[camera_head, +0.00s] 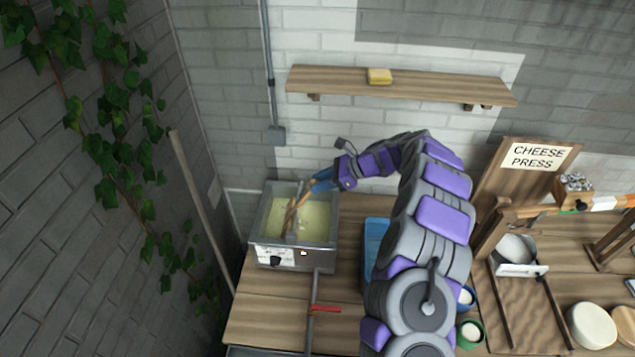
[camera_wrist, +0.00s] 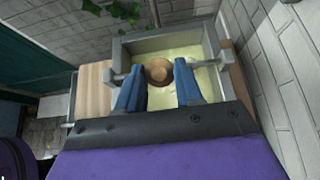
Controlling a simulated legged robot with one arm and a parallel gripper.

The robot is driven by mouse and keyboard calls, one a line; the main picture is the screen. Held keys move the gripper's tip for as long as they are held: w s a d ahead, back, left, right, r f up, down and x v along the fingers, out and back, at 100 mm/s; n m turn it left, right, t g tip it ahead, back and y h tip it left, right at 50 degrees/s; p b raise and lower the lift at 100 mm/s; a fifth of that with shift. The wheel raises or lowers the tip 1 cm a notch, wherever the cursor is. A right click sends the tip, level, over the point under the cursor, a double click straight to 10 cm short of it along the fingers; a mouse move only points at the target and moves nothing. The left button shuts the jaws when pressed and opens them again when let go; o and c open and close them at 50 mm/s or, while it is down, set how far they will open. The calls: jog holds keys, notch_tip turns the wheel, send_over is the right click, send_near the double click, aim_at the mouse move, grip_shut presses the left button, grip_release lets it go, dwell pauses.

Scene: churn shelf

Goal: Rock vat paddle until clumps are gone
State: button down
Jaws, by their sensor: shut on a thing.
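The metal vat (camera_head: 326,251) stands on the wooden counter at the left. It holds a pale yellow liquid (camera_head: 317,217), whose surface looks uneven with a few small lumps; I cannot make out clumps clearly. A wooden paddle (camera_head: 291,215) slants down into the liquid. My gripper (camera_head: 318,181) is over the vat's back part, shut on the top of the paddle handle. In the wrist view the round wooden handle end (camera_wrist: 158,71) sits between the blue fingers of my gripper (camera_wrist: 159,82), above the liquid. The paddle's lower end is hidden in the liquid.
A blue tray (camera_head: 377,243) is right of the vat, partly behind my arm. A red-handled valve (camera_head: 325,308) and pipe are in front. A shelf (camera_head: 430,88) with a yellow block (camera_head: 379,76) hangs above. The cheese press (camera_head: 525,175) stands at the right. An ivy-covered wall is at left.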

jog(key=shift+d, duration=0.1)
jog(key=c, duration=0.9)
grip_release()
jog(key=shift+w+f, duration=0.15)
jog(key=shift+o, duration=0.8)
jog(key=v, duration=1.7)
jog(key=shift+d, duration=0.15)
jog(key=shift+c, duration=0.2)
